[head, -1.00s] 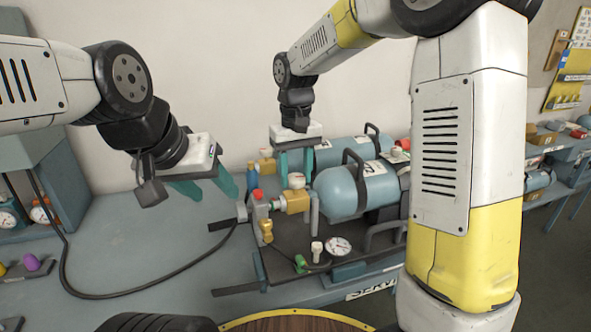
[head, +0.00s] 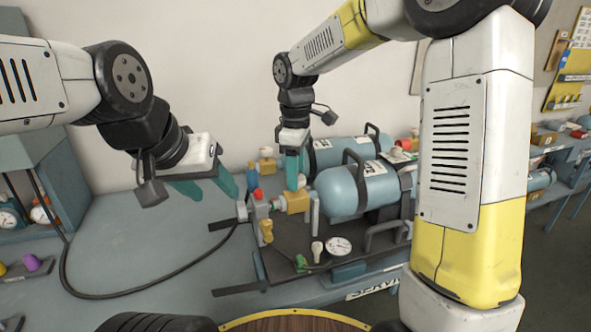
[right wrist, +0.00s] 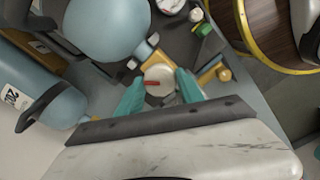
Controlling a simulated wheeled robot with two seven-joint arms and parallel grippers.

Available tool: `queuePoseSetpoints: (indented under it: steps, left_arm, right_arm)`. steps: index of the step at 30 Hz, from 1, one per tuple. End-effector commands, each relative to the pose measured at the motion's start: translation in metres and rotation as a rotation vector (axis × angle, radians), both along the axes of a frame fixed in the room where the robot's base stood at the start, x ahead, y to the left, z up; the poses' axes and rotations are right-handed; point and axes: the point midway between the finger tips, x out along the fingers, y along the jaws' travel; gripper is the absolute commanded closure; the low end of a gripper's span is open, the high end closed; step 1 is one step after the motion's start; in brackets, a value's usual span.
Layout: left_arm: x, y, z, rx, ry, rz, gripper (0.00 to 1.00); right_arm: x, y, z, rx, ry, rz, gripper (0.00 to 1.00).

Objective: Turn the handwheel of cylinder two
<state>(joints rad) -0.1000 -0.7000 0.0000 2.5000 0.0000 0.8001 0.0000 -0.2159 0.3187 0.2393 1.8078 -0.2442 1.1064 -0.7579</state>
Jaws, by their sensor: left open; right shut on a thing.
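My right gripper (head: 293,186) points straight down over the brass valve (head: 297,202) of the front blue cylinder (head: 352,190). In the right wrist view its teal fingers (right wrist: 160,88) are shut on a round white handwheel (right wrist: 158,76) with a red mark, one finger on each side. In the head view the fingers hide that handwheel. A second blue cylinder (head: 338,151) lies behind, with its own brass valve (head: 267,165) and pale handwheel (head: 266,152). My left gripper (head: 208,191) is open and empty, left of the valves.
The cylinders lie on a dark tray (head: 285,265) on the blue-grey bench (head: 150,240). A pressure gauge (head: 338,246) and a green-tipped fitting (head: 301,262) are at its front. A black hose (head: 120,296) curves across the bench. The bench's middle left is mostly clear.

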Motion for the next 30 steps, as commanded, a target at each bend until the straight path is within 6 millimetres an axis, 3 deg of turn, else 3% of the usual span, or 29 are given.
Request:
queuePoseSetpoints:
  steps: [30]
  left_arm:
    - [0.0000, 0.0000, 0.0000, 0.000, 0.000, 0.000, 0.47]
  right_arm:
    - [0.0011, -0.0004, 0.0016, 0.000, -0.006, 0.964, 0.97]
